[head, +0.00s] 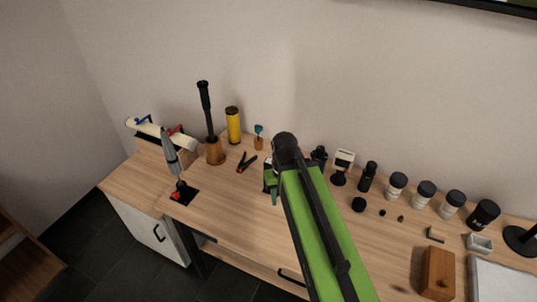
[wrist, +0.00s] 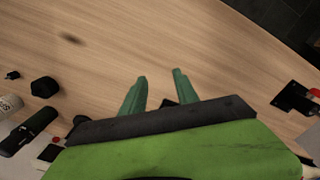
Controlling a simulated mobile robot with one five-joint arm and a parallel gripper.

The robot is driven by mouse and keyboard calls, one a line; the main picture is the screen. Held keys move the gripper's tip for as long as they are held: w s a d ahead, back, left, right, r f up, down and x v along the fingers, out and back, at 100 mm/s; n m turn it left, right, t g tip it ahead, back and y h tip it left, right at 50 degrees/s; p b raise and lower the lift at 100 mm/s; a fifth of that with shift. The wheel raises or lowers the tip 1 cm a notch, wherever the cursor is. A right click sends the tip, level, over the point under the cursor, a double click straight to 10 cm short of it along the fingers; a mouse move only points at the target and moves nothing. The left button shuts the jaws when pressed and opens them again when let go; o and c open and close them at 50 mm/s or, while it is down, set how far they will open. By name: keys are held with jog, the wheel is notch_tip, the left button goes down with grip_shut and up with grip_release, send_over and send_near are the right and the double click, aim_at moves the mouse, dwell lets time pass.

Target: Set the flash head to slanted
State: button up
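What looks like the flash, with a pale-faced head (head: 344,159) on a dark foot, stands to the right of my arm in the head view. Its head's exact tilt is too small to tell. My gripper (head: 272,184) is over the table, left of the flash and apart from it, partly covered by my green arm. In the wrist view my gripper (wrist: 158,87) shows two green fingers spread apart with bare wood between their tips. A dark object (wrist: 167,103) shows low between the fingers, mostly hidden. I cannot clearly make out the flash in the wrist view.
The wooden tabletop (head: 240,215) is clear at front left. A dark lens-like object (head: 319,157) and a black cylinder (head: 367,176) flank the flash. A black cap (head: 358,204) lies in front; several jars stand right. An orange-black clamp (head: 246,162) lies left of my gripper.

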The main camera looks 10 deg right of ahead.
jog(key=shift+w, duration=0.2)
jog(key=shift+o, duration=0.2)
jog(key=shift+s+r, duration=0.1)
jog(key=shift+r, duration=0.05)
jog(key=o, duration=0.9)
jog(key=w+r+m+p, duration=0.1)
jog(key=w+r+p, duration=0.1)
jog(key=r+p, duration=0.1)
jog(key=w+r+m+p, duration=0.1)
jog(key=w+r+p, duration=0.2)
jog(key=r+p, duration=0.1)
jog(key=w+r+m+p, duration=0.1)
jog(key=w+r+p, duration=0.2)
jog(key=r+p, duration=0.1)
jog(key=shift+w+m, duration=0.15)
jog(key=shift+m, duration=0.15)
jog(key=w+r+m+p, duration=0.3)
jog(key=w+r+p, duration=0.3)
notch_tip(320, 180, down, 18)
jog(key=b, duration=1.8)
jog(key=shift+w, duration=0.1)
jog(key=shift+r, duration=0.1)
